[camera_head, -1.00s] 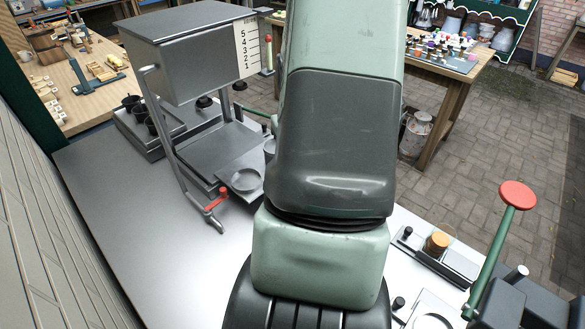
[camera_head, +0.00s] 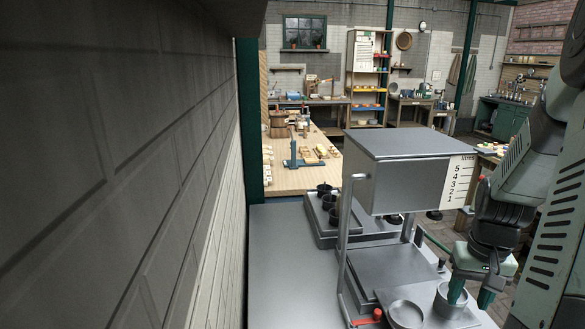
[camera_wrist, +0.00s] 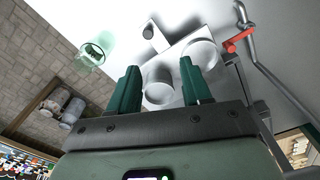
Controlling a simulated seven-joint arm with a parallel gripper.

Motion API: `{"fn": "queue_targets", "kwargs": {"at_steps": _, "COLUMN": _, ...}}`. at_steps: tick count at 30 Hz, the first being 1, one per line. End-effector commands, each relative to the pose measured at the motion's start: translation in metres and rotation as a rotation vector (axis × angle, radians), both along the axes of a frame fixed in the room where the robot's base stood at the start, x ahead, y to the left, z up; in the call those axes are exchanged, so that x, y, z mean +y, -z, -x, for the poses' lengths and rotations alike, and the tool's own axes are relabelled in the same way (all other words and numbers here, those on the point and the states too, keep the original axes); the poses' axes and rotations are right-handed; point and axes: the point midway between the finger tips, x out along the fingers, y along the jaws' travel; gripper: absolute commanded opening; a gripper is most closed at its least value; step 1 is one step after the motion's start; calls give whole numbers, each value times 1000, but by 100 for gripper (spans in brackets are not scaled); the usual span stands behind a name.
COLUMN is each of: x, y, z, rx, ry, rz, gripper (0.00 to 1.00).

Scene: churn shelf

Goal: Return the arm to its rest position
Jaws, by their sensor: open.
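My gripper (camera_head: 471,297) is at the lower right of the head view, pointing down with its green fingers apart. In the wrist view my gripper (camera_wrist: 160,72) is open, with one green finger on each side. A grey metal cup (camera_wrist: 158,88) shows between the fingers there, seemingly not gripped. In the head view a metal cup (camera_head: 449,307) stands at the fingertips, and one finger overlaps its rim. I cannot tell whether they touch. My arm comes down from the right edge.
A grey tank marked in litres (camera_head: 405,180) stands over the bench, with a red-handled crank (camera_head: 368,319) below. A shallow round dish (camera_head: 405,313) lies beside the cup. Black pots (camera_head: 329,196) stand behind. A brick wall (camera_head: 110,160) fills the left. The wrist view shows a greenish glass (camera_wrist: 97,49).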

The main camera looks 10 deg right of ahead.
Motion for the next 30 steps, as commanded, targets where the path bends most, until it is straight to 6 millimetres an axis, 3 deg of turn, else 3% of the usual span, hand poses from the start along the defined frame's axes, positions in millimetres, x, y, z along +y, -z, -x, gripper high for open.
{"fn": "queue_targets", "kwargs": {"at_steps": 3, "x": 47, "y": -53, "z": -18, "rx": -30, "ry": -73, "rz": 74, "gripper": 48}}
{"fn": "queue_targets", "kwargs": {"at_steps": 8, "x": 121, "y": -117, "z": -20, "rx": -102, "ry": -153, "rz": 141, "gripper": 48}}
{"fn": "queue_targets", "kwargs": {"at_steps": 12, "x": 182, "y": -161, "z": -4, "rx": -190, "ry": -216, "rz": 159, "gripper": 48}}
{"fn": "queue_targets", "kwargs": {"at_steps": 18, "x": 249, "y": -201, "z": 38, "rx": -319, "ry": -300, "rz": 123, "gripper": 48}}
{"fn": "queue_targets", "kwargs": {"at_steps": 24, "x": 276, "y": -217, "z": 80, "rx": -414, "ry": -389, "rz": 92, "gripper": 48}}
{"fn": "queue_targets", "kwargs": {"at_steps": 30, "x": 285, "y": -221, "z": 103, "rx": -462, "ry": -455, "rz": 95, "gripper": 48}}
